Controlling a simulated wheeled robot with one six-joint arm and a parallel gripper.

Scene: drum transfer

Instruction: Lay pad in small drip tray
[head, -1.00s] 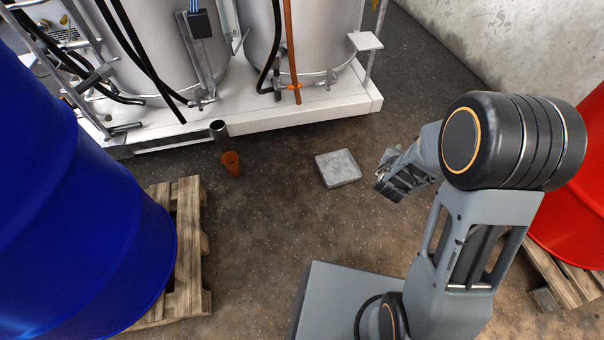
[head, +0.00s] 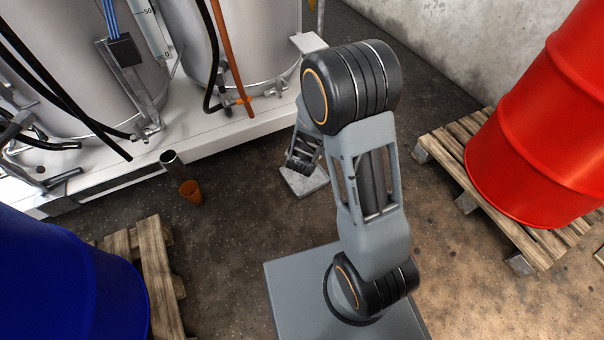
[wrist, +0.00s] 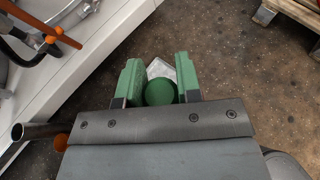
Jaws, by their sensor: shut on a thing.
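My gripper (wrist: 159,84) is shut on a round green thing (wrist: 160,93) between its two green fingers. I cannot tell from its top whether this is the pad. A flat grey square piece (head: 303,182) lies on the floor before the white platform and may be the small drip tray. My gripper (head: 301,165) is over or in front of its far part in the head view and hides some of it. In the wrist view a pale grey corner (wrist: 160,68) shows just beyond the green thing, probably the same square. The gap between them cannot be judged.
The white platform (head: 215,138) with large tanks stands beyond. An orange cup-like thing (head: 190,192) and a metal pipe end (head: 173,163) are left. A blue drum (head: 65,285) is at left, a red drum (head: 545,125) on a pallet (head: 440,145) at right.

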